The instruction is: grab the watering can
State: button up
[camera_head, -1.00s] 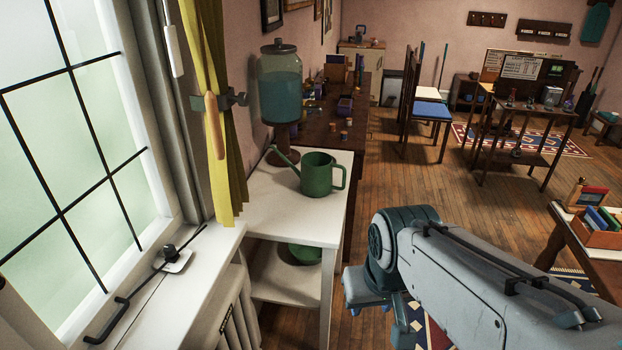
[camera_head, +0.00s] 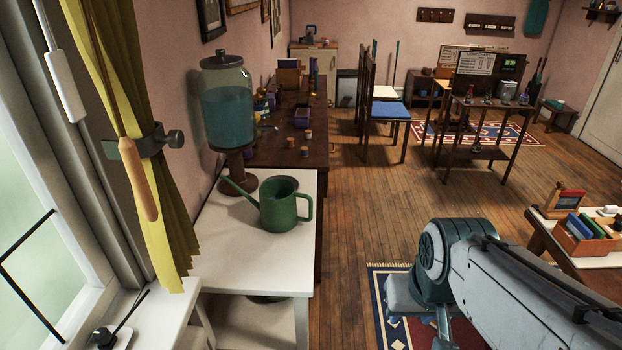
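The green watering can (camera_head: 280,209) stands upright on top of a white shelf unit (camera_head: 240,266) beside the window. Its spout points left and its handle is on the right. My arm reaches in from the lower right, and its front end (camera_head: 420,292) is to the right of the shelf and well apart from the can. The fingertips do not show clearly, so I cannot tell whether my gripper is open or shut.
A glass dispenser of blue liquid (camera_head: 228,118) stands behind the can. A yellow curtain (camera_head: 150,170) hangs at the left. A dark table (camera_head: 290,150) runs along the wall. A small table with a crate (camera_head: 585,242) is at the right. Wooden floor (camera_head: 350,215) lies open between.

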aim_at(277, 206)
jog(key=u, duration=0.15)
jog(key=i, duration=0.9)
jog(key=u, duration=0.45)
